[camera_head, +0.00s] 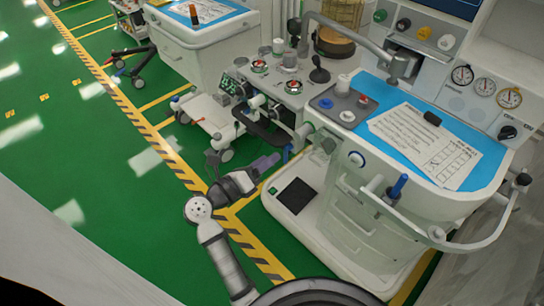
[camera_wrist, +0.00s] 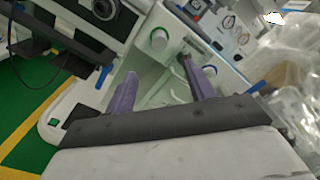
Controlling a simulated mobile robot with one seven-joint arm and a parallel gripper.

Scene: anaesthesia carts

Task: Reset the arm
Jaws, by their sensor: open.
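My gripper (camera_head: 266,163) is in the middle of the head view, at the end of my grey arm that reaches up from the bottom edge. It is beside the left side of the white anaesthesia cart (camera_head: 375,211), above the green floor. In the wrist view the two purple fingers of my gripper (camera_wrist: 162,92) are spread apart with nothing between them. Beyond them are the cart's pale side and a green-rimmed round port. Whether the fingertips touch the cart cannot be told.
A blue worktop with a paper chart (camera_head: 425,145) and a curved rail (camera_head: 450,240) are on the cart's right. A dark square pad (camera_head: 297,195) lies on its base. A second white cart (camera_head: 205,50) stands behind. Green floor (camera_head: 60,150) is open at left, past yellow-black tape.

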